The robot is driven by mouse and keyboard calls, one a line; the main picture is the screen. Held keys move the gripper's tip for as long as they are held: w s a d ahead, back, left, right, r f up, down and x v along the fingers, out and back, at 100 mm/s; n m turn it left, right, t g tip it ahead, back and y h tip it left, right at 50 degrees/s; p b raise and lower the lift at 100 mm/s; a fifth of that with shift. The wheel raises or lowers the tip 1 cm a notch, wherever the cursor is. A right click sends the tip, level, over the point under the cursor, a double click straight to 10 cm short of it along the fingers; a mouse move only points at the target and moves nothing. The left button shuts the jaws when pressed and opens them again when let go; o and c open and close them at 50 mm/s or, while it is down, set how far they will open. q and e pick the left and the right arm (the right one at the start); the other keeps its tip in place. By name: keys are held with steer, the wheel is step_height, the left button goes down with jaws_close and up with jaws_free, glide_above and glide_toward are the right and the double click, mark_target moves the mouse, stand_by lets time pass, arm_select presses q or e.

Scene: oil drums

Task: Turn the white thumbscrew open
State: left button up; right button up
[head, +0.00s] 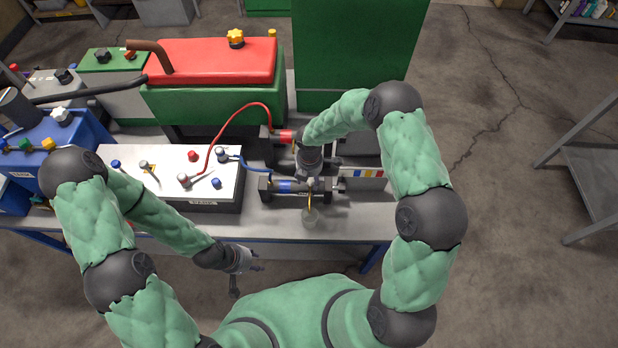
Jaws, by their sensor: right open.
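A white knob (60,115), which looks like a white thumbscrew, sits on top of the blue container at the left. My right gripper (307,184) points down over the bench, among the small black fittings with red and blue bands. It is open, and its fingertips are small and partly hidden by the gripper body. I cannot tell whether it touches a fitting, or whether a white screw is hidden below it. My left gripper (247,279) is in front of the bench edge, open and empty, far from the white knob.
A white-topped box (125,178) carries red and blue hoses to the fittings. A red and green tank (210,62) and a green cabinet (355,45) stand behind. Grey shelving (590,160) is at right.

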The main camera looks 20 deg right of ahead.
mark_target(309, 180)
step_height(309, 180, up, 12)
stand_by(0.5)
